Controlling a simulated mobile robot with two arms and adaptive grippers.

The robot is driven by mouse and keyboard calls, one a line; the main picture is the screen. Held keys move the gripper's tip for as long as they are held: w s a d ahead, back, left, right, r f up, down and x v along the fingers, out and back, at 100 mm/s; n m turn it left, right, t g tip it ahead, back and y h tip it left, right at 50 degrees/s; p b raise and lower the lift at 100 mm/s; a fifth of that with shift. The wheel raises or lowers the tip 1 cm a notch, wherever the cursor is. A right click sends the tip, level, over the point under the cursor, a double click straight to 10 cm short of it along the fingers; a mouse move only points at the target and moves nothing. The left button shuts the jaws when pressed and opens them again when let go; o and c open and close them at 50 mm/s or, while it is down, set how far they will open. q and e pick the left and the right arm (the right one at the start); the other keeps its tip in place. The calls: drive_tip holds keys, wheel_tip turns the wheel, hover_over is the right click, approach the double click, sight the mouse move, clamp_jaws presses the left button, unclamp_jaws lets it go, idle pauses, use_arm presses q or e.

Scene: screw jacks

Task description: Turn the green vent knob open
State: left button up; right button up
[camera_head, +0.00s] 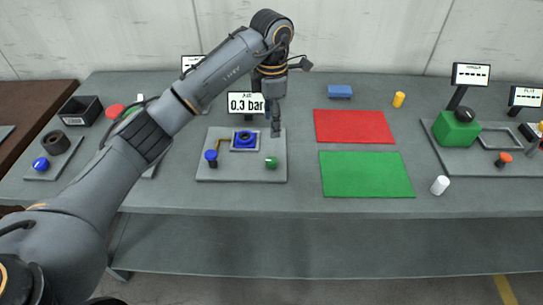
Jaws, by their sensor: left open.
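The green vent knob (271,162) sits on the lower right part of a grey panel (240,174) in the middle of the table. A blue knob (211,156) stands at the panel's left, and a blue round part (244,139) in a square frame is at its centre. A display behind reads "0.3 bar" (246,104). My left gripper (275,130) is open and points down, appearing above and behind the green knob, apart from it. My left arm crosses the left of the view. My right gripper is not in view.
Red (354,126) and green (366,174) mats lie right of the panel. A blue block (340,91), a yellow cylinder (399,99) and a white cylinder (440,185) stand nearby. A second panel with a green box (457,131) is at the right. A black bin (81,110) is at the left.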

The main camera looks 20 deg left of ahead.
sight(272, 160)
use_arm(q)
wheel_tip(272, 160, down, 12)
drive_tip(key=p, duration=0.3)
drive_tip(key=shift+f+p, duration=0.2)
drive_tip(key=shift+p, duration=0.1)
drive_tip(key=shift+f, duration=0.65)
drive_tip(key=c, duration=1.2)
